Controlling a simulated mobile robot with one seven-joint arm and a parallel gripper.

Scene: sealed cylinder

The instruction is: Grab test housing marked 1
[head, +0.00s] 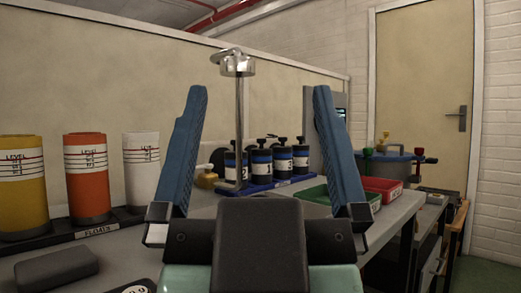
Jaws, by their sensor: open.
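Several dark cylindrical test housings with blue bands, white number labels and black knobs on top stand upright in a row on a blue tray (279,184). The test housing marked 1 (262,166) is second from the left in the row. Its neighbours are a housing at the left end (230,167), whose number is hard to read, and one that seems marked 2 (282,162).
A metal stand with a chrome head (238,64) rises just left of housing 1. Yellow, orange (88,177) and white level cylinders stand left. A grey block (56,269) lies front left.

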